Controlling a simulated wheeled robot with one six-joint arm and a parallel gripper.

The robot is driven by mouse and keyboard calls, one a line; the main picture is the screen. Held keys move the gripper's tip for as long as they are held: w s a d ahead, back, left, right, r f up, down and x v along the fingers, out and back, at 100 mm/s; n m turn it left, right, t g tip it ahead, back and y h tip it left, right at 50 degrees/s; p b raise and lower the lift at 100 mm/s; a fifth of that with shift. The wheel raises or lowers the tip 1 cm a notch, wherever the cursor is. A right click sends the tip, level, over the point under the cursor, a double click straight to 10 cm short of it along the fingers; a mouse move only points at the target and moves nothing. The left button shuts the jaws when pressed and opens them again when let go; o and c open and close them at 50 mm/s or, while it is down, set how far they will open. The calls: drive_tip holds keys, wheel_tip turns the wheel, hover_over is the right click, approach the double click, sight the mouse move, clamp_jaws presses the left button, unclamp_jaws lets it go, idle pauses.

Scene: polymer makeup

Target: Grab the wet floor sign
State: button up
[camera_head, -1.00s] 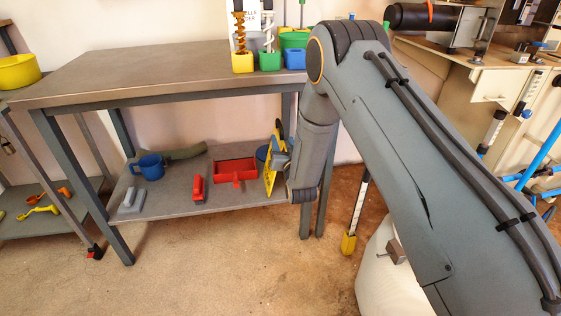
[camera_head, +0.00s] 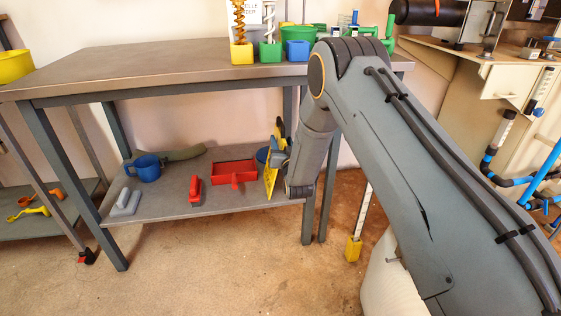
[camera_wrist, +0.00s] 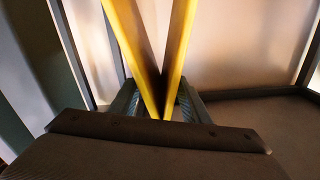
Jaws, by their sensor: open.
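The yellow wet floor sign (camera_head: 270,181) is at the right end of the lower shelf in the head view, partly hidden by my arm. In the wrist view, the sign (camera_wrist: 181,38) shows as two yellow panels forming a V that narrows between my fingers. My gripper (camera_wrist: 157,103) is open, with one finger on each side of the narrow end of the sign. I cannot tell whether the fingers touch it. In the head view, my gripper is mostly hidden by the wrist and the sign.
The lower shelf (camera_head: 165,207) also holds a blue mug (camera_head: 148,168), a red tray (camera_head: 234,172), a red-handled brush (camera_head: 195,190) and a grey item (camera_head: 125,202). The tabletop (camera_head: 150,68) is above. A table leg (camera_head: 328,190) stands right of my gripper.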

drive_tip(key=x, duration=0.3)
drive_tip(key=shift+b, duration=0.3)
drive_tip(key=shift+c, duration=0.5)
clamp_jaws()
drive_tip(key=shift+r, duration=0.1)
